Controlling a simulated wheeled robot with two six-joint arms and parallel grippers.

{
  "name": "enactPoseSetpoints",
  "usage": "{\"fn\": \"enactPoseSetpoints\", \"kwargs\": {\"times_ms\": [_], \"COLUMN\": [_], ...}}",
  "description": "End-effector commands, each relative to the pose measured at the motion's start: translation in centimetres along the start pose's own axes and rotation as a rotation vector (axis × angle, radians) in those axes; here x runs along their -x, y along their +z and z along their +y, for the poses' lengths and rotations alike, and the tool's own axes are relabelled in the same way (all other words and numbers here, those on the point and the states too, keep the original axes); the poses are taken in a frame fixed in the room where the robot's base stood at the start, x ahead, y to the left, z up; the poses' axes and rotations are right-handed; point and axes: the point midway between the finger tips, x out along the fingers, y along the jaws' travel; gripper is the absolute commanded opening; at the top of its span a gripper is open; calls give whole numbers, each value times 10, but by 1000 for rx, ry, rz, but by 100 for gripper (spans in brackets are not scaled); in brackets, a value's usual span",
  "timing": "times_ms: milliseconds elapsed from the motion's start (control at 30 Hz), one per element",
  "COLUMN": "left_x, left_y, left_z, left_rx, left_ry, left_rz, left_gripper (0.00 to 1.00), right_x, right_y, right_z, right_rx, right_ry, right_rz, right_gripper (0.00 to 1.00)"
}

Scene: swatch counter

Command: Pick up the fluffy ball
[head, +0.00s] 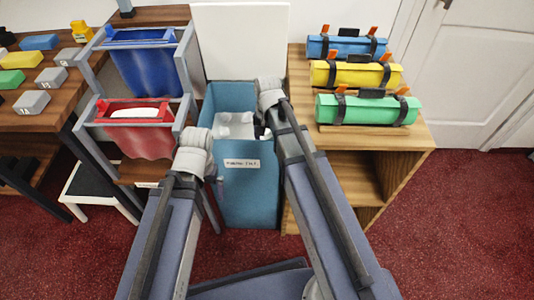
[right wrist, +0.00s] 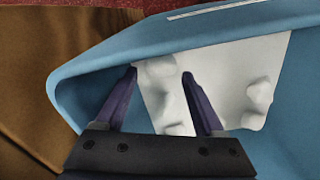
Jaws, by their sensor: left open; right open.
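No separate fluffy ball can be told for sure. White lumps (head: 235,122) sit inside the blue bin (head: 250,195) in the head view. In the right wrist view, rounded white lumps (right wrist: 259,95) stand on a white surface within the blue bin wall (right wrist: 110,65). My right gripper (right wrist: 161,73) is open over the bin, its two dark fingers apart with white behind them and nothing clearly held. My left gripper (head: 217,186) is beside the bin's left front, open, and partly hidden by its own wrist.
A wooden shelf (head: 425,135) with blue, yellow and green rolls (head: 367,110) stands right of the bin. A grey rack with a blue bag (head: 147,70) and a red bag (head: 140,142) stands left. A block-covered table (head: 50,115) is further left. Red floor (head: 470,210) is free at right.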

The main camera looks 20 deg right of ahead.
Motion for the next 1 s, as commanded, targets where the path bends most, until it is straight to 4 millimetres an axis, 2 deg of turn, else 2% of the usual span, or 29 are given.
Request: {"fn": "enactPoseSetpoints", "kwargs": {"times_ms": [33,300,600,900,1000], "left_x": [-11,-42,-42,-42,-42], "left_y": [-1,-2,-2,-2,-2], "left_z": [1,4,4,4,4], "left_rx": [0,0,-1,0,0], "left_ry": [0,-1,-2,-2,-2], "left_rz": [0,0,0,0,0], "left_gripper": [100,100,100,100,100], "right_x": [-11,-42,-42,-42,-42], "right_y": [0,0,0,0,0], "right_z": [0,-1,-1,-1,-1], "right_rx": [0,0,0,0,0], "right_ry": [0,0,0,0,0], "right_rz": [0,0,0,0,0], "right_gripper": [71,71,71,38,37]}}
